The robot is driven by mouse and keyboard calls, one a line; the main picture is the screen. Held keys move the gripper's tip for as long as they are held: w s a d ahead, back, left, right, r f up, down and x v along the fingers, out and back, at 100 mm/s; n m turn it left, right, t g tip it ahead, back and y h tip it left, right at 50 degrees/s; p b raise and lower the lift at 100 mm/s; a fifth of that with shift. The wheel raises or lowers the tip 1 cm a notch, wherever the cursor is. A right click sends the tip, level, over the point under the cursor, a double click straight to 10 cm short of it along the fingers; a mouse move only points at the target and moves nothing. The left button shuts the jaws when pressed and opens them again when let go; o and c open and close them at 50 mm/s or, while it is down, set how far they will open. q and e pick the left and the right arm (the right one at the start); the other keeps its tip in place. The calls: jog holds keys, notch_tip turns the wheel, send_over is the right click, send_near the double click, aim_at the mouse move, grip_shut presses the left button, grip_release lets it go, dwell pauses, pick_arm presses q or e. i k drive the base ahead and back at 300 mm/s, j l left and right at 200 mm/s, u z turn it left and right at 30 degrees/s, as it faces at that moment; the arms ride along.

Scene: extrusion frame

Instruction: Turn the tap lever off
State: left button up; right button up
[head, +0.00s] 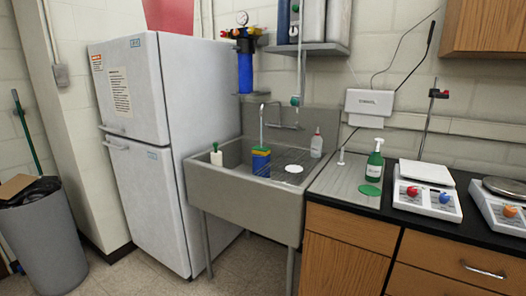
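A tall, thin gooseneck tap (262,122) rises at the back of the grey metal sink (243,194). A thin horizontal metal piece, which may be the tap lever (286,126), reaches right from near the tap along the back wall of the sink. It is too small to tell its position or whether water runs. A blue and yellow box-like item (261,162) stands in the sink below the spout. Neither of my grippers is in the head view.
A white bottle (316,144) and a white disc (293,169) are at the sink. A fridge (150,140) stands left of it. The black counter at right holds a green bottle (375,163) and scales (428,180). Floor (245,262) shows in front of the fridge and under the sink.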

aim_at(297, 124)
jog(key=i+j+z, duration=0.15)
jog(key=j, duration=0.2)
jog(key=i+j+z, duration=0.15)
jog(key=j, duration=0.15)
jog(key=i+j+z, duration=0.1)
jog(key=j, duration=0.3)
jog(key=i+j+z, duration=0.15)
jog(key=j, duration=0.2)
